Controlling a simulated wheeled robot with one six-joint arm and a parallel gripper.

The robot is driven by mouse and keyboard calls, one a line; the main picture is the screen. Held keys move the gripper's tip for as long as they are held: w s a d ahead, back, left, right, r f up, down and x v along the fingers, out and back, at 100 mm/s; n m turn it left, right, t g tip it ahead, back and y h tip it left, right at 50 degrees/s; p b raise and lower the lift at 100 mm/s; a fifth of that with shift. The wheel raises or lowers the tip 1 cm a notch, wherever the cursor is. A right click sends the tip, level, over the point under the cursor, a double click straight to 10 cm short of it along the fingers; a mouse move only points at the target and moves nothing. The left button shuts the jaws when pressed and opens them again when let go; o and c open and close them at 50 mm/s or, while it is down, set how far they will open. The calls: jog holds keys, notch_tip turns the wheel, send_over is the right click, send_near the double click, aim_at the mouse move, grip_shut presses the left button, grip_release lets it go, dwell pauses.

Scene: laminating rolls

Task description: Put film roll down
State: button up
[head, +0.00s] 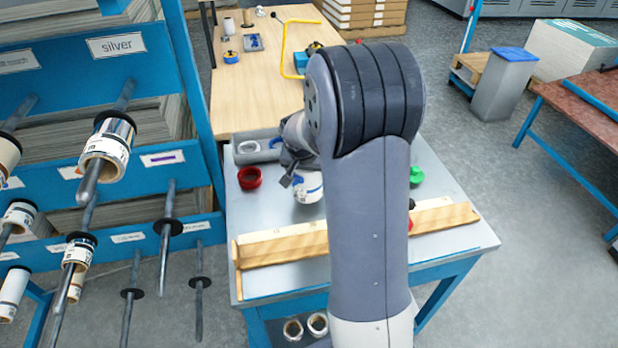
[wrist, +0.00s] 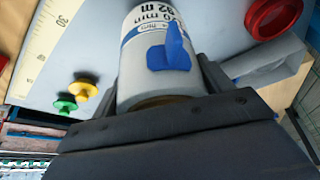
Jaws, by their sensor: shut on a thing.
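The film roll (head: 308,188) is white with a printed label and hangs from my gripper (head: 297,170) at the work table, left of my arm. In the wrist view the roll (wrist: 150,30) sits between the two dark fingers of my gripper (wrist: 160,85), which are shut on it. A blue piece (wrist: 170,52) shows against its label. The roll's lower end lies over the grey tabletop (head: 450,238); I cannot tell whether it touches. My arm hides part of the table.
A red ring (head: 249,180) and a grey tray (head: 256,152) lie left of the roll. A wooden strip (head: 285,247) runs along the near side. A green piece (head: 416,176) is at right. The blue rack (head: 130,60) with roll-bearing rods stands left.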

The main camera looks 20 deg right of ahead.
jog(key=shift+f, duration=1.4)
jog(key=shift+f, duration=0.1)
jog(key=o, duration=1.2)
jog(key=shift+s+a+r, duration=0.1)
jog(key=shift+r, duration=0.45)
jog(key=v, duration=1.1)
